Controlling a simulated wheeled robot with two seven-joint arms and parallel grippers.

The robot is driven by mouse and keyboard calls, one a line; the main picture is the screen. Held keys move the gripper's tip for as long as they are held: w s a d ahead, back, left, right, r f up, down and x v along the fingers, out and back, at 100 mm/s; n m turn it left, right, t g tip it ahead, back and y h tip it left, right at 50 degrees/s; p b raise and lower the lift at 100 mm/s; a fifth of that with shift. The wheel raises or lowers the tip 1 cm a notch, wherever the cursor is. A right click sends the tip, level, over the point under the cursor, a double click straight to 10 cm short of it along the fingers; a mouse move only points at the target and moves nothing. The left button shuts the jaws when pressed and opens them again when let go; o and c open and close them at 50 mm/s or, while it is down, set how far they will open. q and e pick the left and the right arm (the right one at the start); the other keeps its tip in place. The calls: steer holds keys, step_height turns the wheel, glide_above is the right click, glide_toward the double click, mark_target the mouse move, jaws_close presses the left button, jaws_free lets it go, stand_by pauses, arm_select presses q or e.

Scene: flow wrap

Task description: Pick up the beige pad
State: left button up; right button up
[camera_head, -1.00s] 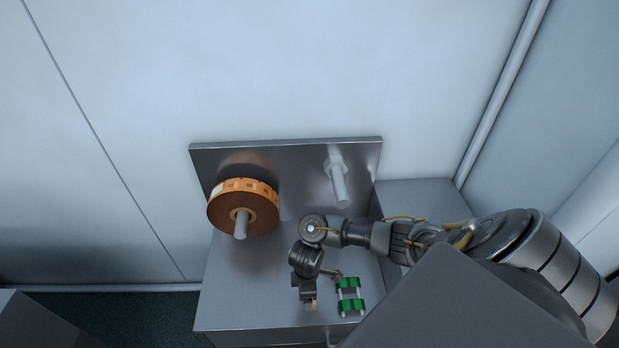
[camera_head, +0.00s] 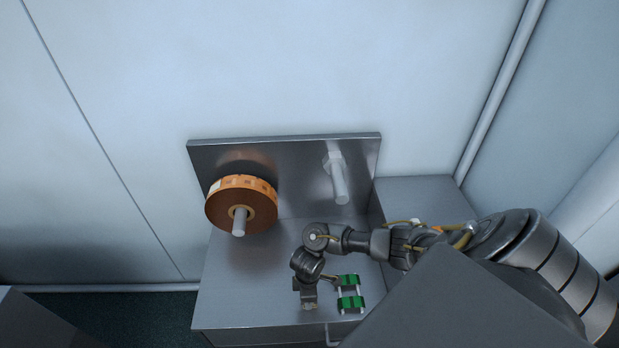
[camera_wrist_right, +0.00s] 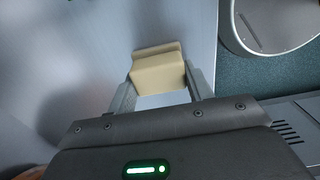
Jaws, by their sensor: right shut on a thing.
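The beige pad (camera_wrist_right: 158,70) is a small block with a raised lip, held between the two fingers of my right gripper (camera_wrist_right: 160,88) in the right wrist view. The fingers touch it on both sides. In the head view my right gripper (camera_head: 309,301) points down over the front of the grey cabinet top, and the pad is mostly hidden there. I cannot tell how high the pad is above the surface. My left gripper is not in view.
A green and white object (camera_head: 350,293) stands just right of my right gripper. An orange-brown roll (camera_head: 238,205) sits on a peg at the left of the upright metal plate (camera_head: 290,155). A bare peg (camera_head: 338,180) is at its right. A round pale rim (camera_wrist_right: 232,25) shows in the wrist view.

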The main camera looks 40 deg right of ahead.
steer(key=shift+c, duration=1)
steer(key=shift+r, duration=0.1)
steer(key=shift+r, duration=0.25)
step_height(320, 180, up, 2)
steer(key=shift+r+p, duration=0.15)
steer(key=shift+p, duration=0.55)
steer(key=s+r+p, duration=0.5)
steer(key=s+r, duration=0.5)
steer(key=s, duration=0.4)
steer(key=shift+a, duration=0.15)
